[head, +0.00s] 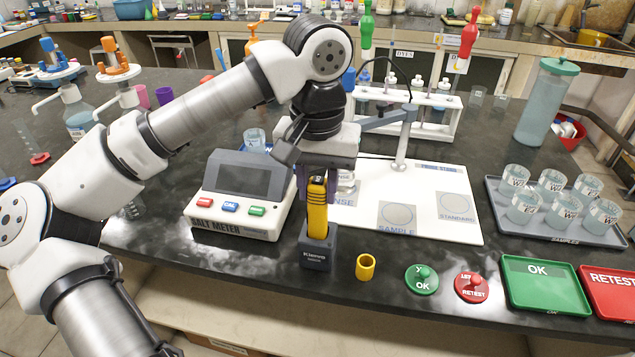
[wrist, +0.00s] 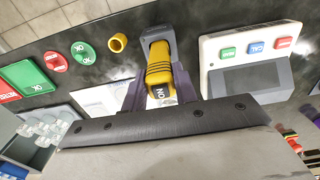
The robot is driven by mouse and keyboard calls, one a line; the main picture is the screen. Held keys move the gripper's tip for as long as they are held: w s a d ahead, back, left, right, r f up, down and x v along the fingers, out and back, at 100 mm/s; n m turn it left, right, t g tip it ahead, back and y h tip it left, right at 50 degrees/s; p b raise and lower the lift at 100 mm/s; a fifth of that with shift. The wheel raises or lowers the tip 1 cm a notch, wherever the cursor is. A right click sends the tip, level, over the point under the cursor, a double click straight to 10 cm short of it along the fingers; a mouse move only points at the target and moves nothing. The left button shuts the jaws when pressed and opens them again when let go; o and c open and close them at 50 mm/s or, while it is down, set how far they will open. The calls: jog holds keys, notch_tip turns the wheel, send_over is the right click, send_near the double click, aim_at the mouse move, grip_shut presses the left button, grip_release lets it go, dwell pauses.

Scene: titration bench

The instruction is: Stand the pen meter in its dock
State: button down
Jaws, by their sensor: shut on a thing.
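The yellow pen meter (head: 317,214) stands upright at the front of the bench, its lower end in the dark grey dock (head: 317,249). My gripper (head: 316,190) is above the dock, pointing down, with its fingers shut on the upper part of the pen meter. In the wrist view the pen meter (wrist: 159,68) is between my gripper's purple fingers (wrist: 159,92), and the dock (wrist: 157,36) shows beyond it. How deep the pen meter sits in the dock is hidden inside the dock.
The salt meter (head: 240,193) stands close left of the dock. A yellow cap (head: 365,266), a green OK disc (head: 422,279) and a red RETEST disc (head: 471,287) lie to the right. The white board (head: 445,180) is behind, with a probe stand (head: 404,140). A tray of beakers (head: 535,232) is farther right.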

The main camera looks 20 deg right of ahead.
jog(key=shift+f+b, duration=0.4)
jog(key=shift+f, duration=0.25)
jog(key=c, duration=0.5)
grip_release()
jog(key=shift+r, duration=0.1)
jog(key=shift+r+p, duration=2.05)
jog(key=shift+r, duration=0.95)
